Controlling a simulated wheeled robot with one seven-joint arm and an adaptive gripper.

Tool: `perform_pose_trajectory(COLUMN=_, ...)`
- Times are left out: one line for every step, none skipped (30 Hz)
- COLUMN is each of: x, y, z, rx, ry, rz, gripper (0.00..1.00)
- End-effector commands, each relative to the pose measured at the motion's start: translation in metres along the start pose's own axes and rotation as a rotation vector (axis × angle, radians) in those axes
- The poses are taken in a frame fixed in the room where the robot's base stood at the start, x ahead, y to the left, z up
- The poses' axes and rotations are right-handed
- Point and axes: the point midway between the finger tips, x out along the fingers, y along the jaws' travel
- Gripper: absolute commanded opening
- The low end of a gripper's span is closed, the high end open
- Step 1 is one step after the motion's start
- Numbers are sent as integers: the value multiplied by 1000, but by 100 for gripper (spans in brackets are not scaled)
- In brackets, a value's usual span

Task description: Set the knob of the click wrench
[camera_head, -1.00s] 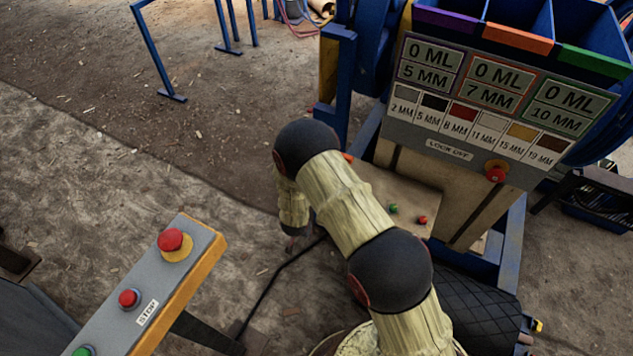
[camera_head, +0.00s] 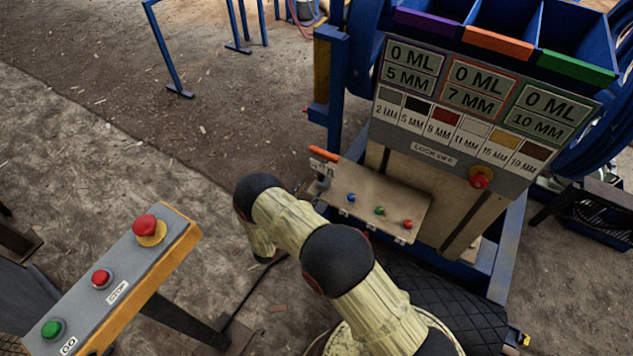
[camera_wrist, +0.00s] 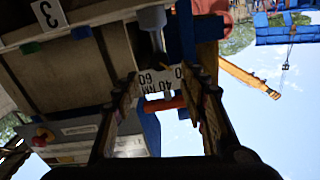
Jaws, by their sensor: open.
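In the wrist view my gripper (camera_wrist: 158,82) is open, with its two dark fingers apart. The click wrench appears as a white scale plate (camera_wrist: 157,80) marked 40 NM and 60, showing between the fingers, with a grey tapered part (camera_wrist: 152,20) above it that looks like its knob and pointer. An orange bar (camera_wrist: 165,103) lies beyond the plate. I cannot tell whether a finger touches any of it. In the head view the orange bar (camera_head: 324,154) and a grey part sit at the left end of a beige board; my arm hides the gripper there.
The beige board (camera_head: 375,200) carries blue, green and red buttons. Above it is a grey display panel (camera_head: 455,120) with a red lock-off button (camera_head: 480,177). A control box (camera_head: 120,280) with red and green buttons stands at left.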

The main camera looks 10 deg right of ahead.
Motion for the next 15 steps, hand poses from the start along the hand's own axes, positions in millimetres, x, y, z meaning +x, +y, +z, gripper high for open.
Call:
perform_pose_trajectory(x=8, y=2, z=1, rx=1, ry=1, rz=4, gripper=43)
perform_pose_trajectory(x=13, y=2, z=1, rx=1, ry=0, rz=4, gripper=43)
perform_pose_trajectory(x=19, y=2, z=1, rx=1, ry=0, rz=4, gripper=43)
perform_pose_trajectory(x=24, y=2, z=1, rx=1, ry=0, rz=4, gripper=43)
perform_pose_trajectory(x=29, y=2, z=1, rx=2, ry=0, rz=4, gripper=43)
perform_pose_trajectory(x=35, y=1, z=2, rx=1, ry=-1, rz=3, gripper=43)
perform_pose_trajectory(x=40, y=2, z=2, rx=1, ry=-1, rz=3, gripper=43)
perform_pose_trajectory(x=44, y=2, z=2, rx=0, ry=-1, rz=3, gripper=43)
perform_pose_trajectory(x=49, y=2, z=2, rx=0, ry=-2, rz=3, gripper=43)
perform_pose_trajectory(x=52, y=2, z=2, rx=0, ry=-2, rz=2, gripper=43)
perform_pose_trajectory(x=55, y=1, z=2, rx=0, ry=-2, rz=2, gripper=43)
perform_pose_trajectory(x=59, y=1, z=2, rx=0, ry=-2, rz=2, gripper=43)
perform_pose_trajectory(x=61, y=1, z=2, rx=0, ry=-2, rz=2, gripper=43)
perform_pose_trajectory(x=62, y=1, z=2, rx=0, ry=-2, rz=1, gripper=43)
perform_pose_trajectory(x=64, y=1, z=1, rx=0, ry=-2, rz=1, gripper=43)
